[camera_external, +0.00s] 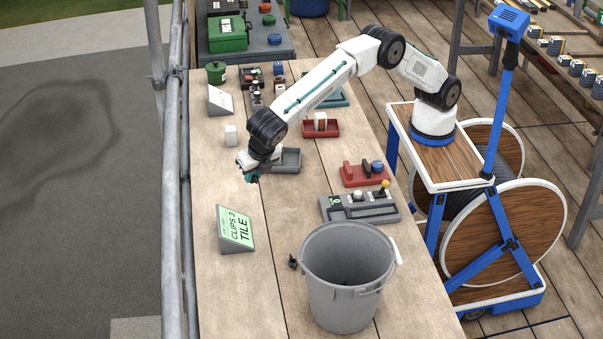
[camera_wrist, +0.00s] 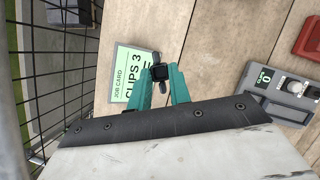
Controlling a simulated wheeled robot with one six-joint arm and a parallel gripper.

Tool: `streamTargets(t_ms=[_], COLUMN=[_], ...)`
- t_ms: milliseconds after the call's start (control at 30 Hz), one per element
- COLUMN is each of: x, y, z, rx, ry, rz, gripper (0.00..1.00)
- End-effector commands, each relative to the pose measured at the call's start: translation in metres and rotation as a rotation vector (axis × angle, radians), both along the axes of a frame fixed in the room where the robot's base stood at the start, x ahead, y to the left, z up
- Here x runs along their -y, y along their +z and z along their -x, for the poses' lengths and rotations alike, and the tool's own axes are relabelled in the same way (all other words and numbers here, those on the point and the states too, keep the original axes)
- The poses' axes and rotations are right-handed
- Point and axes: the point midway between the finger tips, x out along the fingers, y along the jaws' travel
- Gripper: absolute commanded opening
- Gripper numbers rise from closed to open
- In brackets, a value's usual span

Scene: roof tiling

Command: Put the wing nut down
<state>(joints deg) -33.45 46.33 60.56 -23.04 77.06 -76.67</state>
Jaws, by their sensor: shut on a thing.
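My gripper (camera_wrist: 160,85) has teal fingers shut on a small black wing nut (camera_wrist: 158,72), seen in the wrist view. In the external view my gripper (camera_external: 249,173) hangs over the left part of the wooden bench, beside a grey tray. The held nut is too small to make out there. From the wrist view, the green "CLIPS 3 TILE" job card (camera_wrist: 127,80) lies below and partly behind the fingers; it also stands on the bench in the external view (camera_external: 236,229).
A grey bin (camera_external: 345,285) stands at the bench's front, with a small black piece (camera_external: 292,262) beside it. A grey tray (camera_external: 286,160), red trays (camera_external: 321,128) and a grey counter box (camera_external: 360,207) sit nearby. Bare bench (camera_external: 280,205) lies between card and counter. Scaffold rails (camera_external: 174,200) line the left edge.

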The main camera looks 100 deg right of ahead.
Motion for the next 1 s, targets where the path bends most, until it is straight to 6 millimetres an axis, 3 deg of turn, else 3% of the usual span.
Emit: streamTargets(t_ms=[33,200,500,667,900,1000], x=[-0.031,-0.119,-0.254,-0.304,-0.36,-0.37], y=[0.006,0.029,0.065,0.08,0.042,0.023], z=[0.004,0.021,0.077,0.109,0.135,0.137], rx=[0.003,0.003,0.003,0.002,-0.003,-0.006], ry=[0.13,0.567,1.24,1.497,1.611,1.596], rz=[-0.001,-0.001,-0.002,0.0,0.001,0.003], gripper=[0.0,0.0,0.0,0.0,0.0,0.0])
